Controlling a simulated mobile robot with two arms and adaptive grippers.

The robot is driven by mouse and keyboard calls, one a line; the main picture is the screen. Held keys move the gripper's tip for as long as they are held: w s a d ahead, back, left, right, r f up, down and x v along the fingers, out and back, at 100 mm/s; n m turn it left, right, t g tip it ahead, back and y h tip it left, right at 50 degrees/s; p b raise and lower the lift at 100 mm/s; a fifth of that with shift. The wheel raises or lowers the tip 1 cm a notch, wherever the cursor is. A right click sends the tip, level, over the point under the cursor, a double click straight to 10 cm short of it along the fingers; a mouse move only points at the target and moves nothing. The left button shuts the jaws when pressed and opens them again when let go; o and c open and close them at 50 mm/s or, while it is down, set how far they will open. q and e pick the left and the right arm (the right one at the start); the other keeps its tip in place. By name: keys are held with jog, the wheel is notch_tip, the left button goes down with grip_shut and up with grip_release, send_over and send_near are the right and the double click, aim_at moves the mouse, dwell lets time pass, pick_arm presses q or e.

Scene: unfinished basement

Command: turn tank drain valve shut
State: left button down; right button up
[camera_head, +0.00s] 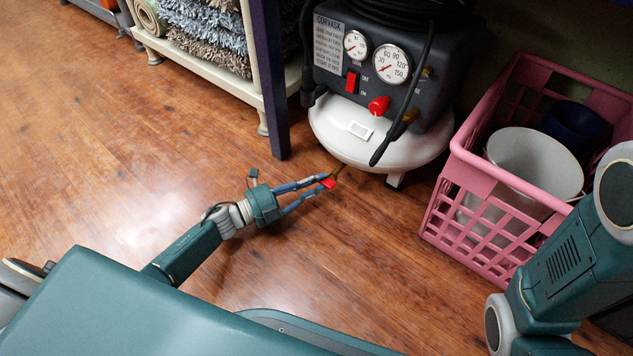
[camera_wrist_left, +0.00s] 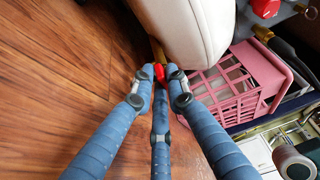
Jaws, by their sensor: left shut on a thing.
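The compressor's white tank (camera_head: 335,126) stands on the wood floor, with a dark control panel above it. A brass drain valve (camera_head: 338,169) sticks out low under the tank's front and carries a small red handle (camera_head: 329,183). My left gripper (camera_head: 325,181) reaches in from the left and is shut on the red handle. In the left wrist view the red handle (camera_wrist_left: 159,72) shows between the blue fingertips (camera_wrist_left: 160,80), with brass behind it and the pale tank (camera_wrist_left: 190,30) above. The fingers partly hide the handle. My right arm shows at the right, its gripper out of view.
A pink crate (camera_head: 462,178) holding a white bucket (camera_head: 535,160) and a dark blue container (camera_head: 573,124) stands right of the tank. A shelf with rolled rugs (camera_head: 205,40) and a dark post (camera_head: 268,80) stand at the back left. The floor at left is clear.

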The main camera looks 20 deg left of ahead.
pick_arm(q)
jog(key=c, duration=1.7)
grip_release()
jog(key=shift+s+a, duration=0.1)
jog(key=v, duration=1.1)
jog(key=shift+s+a, duration=0.25)
jog(key=shift+a, duration=0.1)
